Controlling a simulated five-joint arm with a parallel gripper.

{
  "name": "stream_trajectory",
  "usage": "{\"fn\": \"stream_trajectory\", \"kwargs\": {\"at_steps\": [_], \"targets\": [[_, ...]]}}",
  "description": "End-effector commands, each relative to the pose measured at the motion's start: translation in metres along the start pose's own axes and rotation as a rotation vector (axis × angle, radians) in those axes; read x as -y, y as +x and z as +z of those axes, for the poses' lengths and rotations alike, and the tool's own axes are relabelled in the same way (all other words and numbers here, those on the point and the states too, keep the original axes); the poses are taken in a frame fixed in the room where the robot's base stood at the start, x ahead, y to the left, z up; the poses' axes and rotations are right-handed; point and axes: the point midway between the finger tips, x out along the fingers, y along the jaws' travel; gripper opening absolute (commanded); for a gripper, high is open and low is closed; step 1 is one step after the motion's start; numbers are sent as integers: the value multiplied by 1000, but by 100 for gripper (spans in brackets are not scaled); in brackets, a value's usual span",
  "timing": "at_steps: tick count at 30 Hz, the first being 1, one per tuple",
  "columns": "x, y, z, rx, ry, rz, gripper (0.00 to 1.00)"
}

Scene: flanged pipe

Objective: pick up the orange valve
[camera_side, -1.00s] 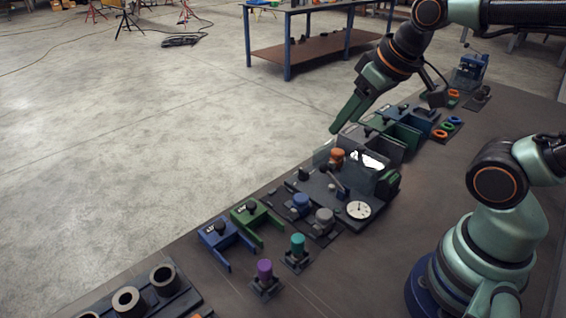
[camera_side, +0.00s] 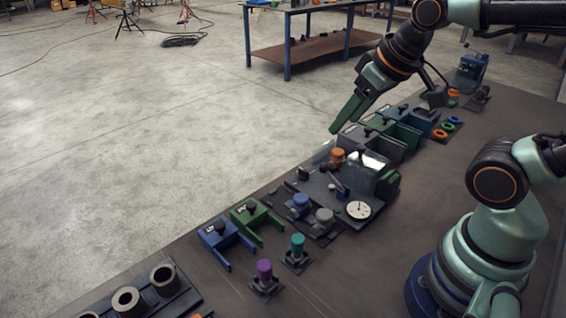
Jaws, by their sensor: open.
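The orange valve (camera_side: 338,156) stands upright on the dark panel (camera_side: 325,216), near its far edge, beside a clear cover (camera_side: 368,168) with bright glare on it. My gripper (camera_side: 384,117) is above and to the right of the valve, its jaws spread wide apart. One long green finger points down toward the valve's side, and the other dark finger is farther right. The jaws are empty and appear clear of the valve. The valve's lower part is partly hidden by the fittings around it.
A lever, a blue valve (camera_side: 301,201), a grey valve (camera_side: 324,217) and a white-faced gauge (camera_side: 358,210) crowd the panel. Green and blue brackets (camera_side: 217,233) and teal (camera_side: 297,243) and purple (camera_side: 265,270) pegs stand front left. Green bins (camera_side: 403,134) stand beneath my gripper.

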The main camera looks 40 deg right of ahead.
Motion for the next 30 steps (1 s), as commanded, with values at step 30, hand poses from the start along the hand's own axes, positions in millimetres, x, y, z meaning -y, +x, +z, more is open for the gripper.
{"fn": "stream_trajectory", "kwargs": {"at_steps": [30], "targets": [[-63,46,-49,209,700,127,55]]}}
